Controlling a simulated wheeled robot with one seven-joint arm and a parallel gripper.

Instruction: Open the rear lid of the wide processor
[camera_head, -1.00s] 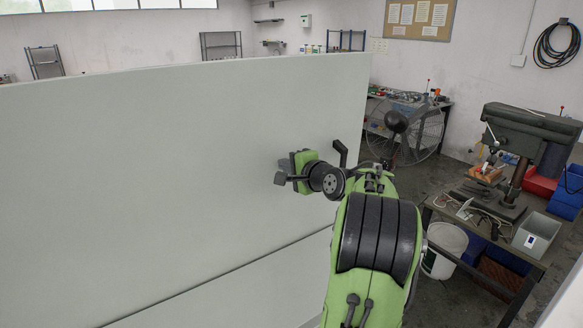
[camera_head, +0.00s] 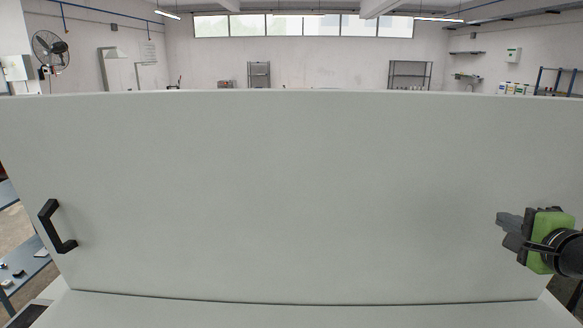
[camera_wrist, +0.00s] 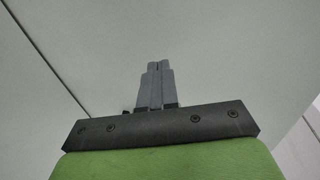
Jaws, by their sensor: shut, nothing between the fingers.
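The wide processor's pale grey lid panel (camera_head: 290,190) fills most of the head view and stands raised, close to upright. A dark seam runs along its lower edge, above a pale strip of the processor body (camera_head: 300,316). A black bar handle (camera_head: 52,228) is on the panel's left side. My gripper (camera_head: 505,229) is at the panel's right side, far from that handle. In the wrist view its fingers (camera_wrist: 158,66) are together and empty, in front of a plain pale surface with a dark seam. I cannot tell whether the fingertips touch the panel.
The panel hides most of the room behind it. A wall fan (camera_head: 50,50) and shelves (camera_head: 410,75) show above its top edge. At lower left a blue-grey bench (camera_head: 25,270) with small items stands beside the processor.

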